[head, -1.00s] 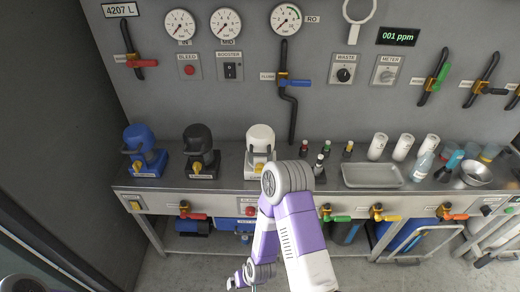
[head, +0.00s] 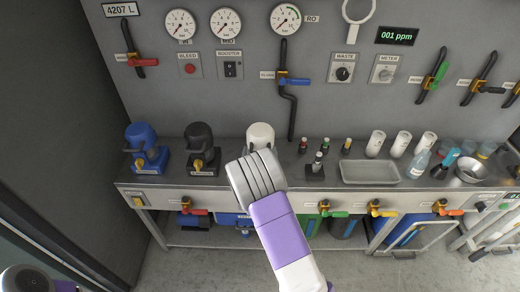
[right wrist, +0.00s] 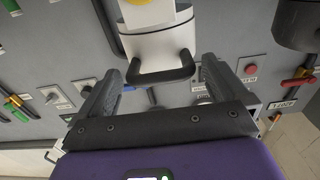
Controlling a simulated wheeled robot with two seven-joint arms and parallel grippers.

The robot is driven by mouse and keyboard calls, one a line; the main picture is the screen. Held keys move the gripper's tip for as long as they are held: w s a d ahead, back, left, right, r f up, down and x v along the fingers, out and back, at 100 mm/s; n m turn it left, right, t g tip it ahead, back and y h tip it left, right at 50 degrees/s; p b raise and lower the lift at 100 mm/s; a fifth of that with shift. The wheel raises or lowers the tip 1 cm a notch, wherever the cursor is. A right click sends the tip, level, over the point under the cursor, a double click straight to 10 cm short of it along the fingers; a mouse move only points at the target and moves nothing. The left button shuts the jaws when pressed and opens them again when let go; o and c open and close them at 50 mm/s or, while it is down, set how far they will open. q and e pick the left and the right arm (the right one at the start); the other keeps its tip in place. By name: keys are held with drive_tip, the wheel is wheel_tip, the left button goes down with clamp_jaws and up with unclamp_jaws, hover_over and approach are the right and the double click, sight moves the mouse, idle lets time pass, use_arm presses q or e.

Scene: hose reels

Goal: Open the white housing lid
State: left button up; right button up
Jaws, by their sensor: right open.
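The white housing (head: 260,135) stands on the steel bench in the head view, to the right of the black one, its lower part hidden behind my right arm. In the right wrist view the white housing (right wrist: 157,42) is large, with a black U-shaped handle (right wrist: 162,76) facing me and a yellow spot at the top edge. My right gripper (right wrist: 160,84) is open, its fingers on either side of the handle and apart from it. The head view hides this gripper behind my arm. My left gripper is not in view.
A blue housing (head: 146,150) and a black housing (head: 201,149) stand to the left on the bench. Small bottles (head: 325,148) and a metal tray (head: 370,172) are to the right. Gauges, switches and valves cover the wall behind.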

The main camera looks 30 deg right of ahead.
drive_tip(key=shift+x, duration=1.25)
drive_tip(key=c, duration=1.4)
drive_tip(key=shift+o, duration=0.2)
